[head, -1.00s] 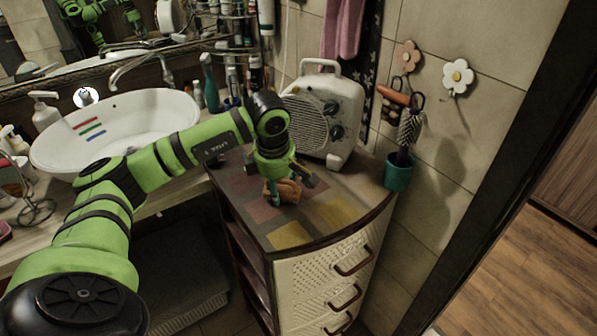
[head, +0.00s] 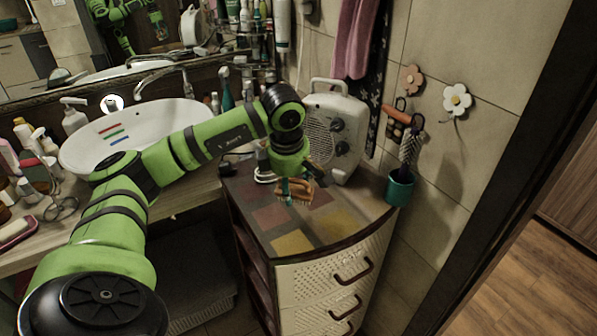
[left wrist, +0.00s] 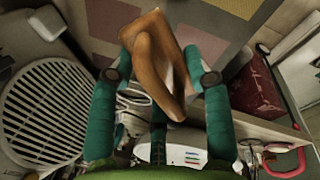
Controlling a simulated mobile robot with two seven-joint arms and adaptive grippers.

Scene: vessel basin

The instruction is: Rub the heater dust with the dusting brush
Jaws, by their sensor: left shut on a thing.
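The dusting brush (head: 300,187) has a brown wooden body and is held by my left gripper (head: 291,180) above the drawer cabinet's top. In the left wrist view the brush (left wrist: 157,65) sits tilted between the two teal fingers of my left gripper (left wrist: 157,62), which are shut on it. The white heater (head: 347,118) stands upright on the cabinet, just behind and right of the gripper. Its round grille (left wrist: 45,112) shows at the left of the wrist view, apart from the brush. I cannot make out dust on it. My right gripper is not in view.
The cabinet top (head: 330,228) has coloured patches and is clear in front. A teal cup (head: 399,188) with a dark brush is at its right edge, by the tiled wall. A white sink (head: 100,150) and bottles are at the left. Pink towels (head: 355,40) hang behind the heater.

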